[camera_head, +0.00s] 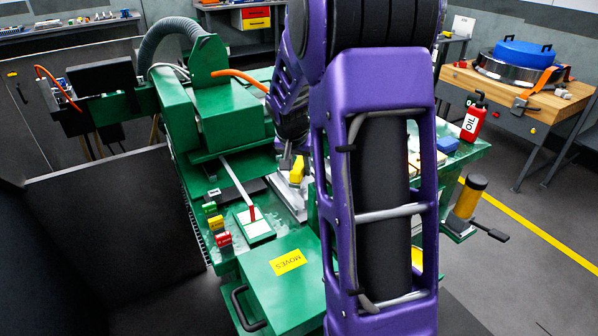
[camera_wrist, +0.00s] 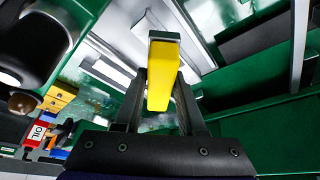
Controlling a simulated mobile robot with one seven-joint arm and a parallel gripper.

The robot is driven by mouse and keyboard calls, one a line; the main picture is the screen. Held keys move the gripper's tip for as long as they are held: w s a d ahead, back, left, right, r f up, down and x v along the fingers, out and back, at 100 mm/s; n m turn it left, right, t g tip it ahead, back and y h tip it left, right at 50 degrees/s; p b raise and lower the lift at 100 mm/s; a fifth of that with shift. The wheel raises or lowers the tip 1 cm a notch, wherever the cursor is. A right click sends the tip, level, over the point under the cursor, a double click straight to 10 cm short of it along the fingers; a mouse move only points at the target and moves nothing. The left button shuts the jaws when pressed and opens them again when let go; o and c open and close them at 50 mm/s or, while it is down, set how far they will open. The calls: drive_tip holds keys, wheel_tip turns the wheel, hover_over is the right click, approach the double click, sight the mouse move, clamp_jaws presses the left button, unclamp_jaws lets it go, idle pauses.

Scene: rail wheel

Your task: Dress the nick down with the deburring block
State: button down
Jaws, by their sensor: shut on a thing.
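The deburring block (camera_head: 298,168) is a small yellow block in the middle of the head view, just above or on the pale metal way (camera_head: 287,193) of the green machine. In the wrist view the yellow block (camera_wrist: 160,88), with a grey end, sits between the two dark fingers of my gripper (camera_wrist: 160,100). The gripper is shut on it. The pale metal way (camera_wrist: 195,25) shows beyond the block in the wrist view. I cannot tell whether the block touches it. I cannot make out the nick in either view.
A green cover marked MOVES (camera_head: 288,262) stands in front. Small coloured blocks (camera_head: 216,222) and a red-tipped pad (camera_head: 255,222) lie left of the way. A red oil can (camera_head: 472,122) stands on the right. My purple arm hides much of the machine's right side.

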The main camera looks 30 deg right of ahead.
sight(300, 161)
drive_tip(key=shift+r+p, duration=1.3)
drive_tip(key=shift+r, duration=1)
drive_tip(key=shift+f, duration=0.15)
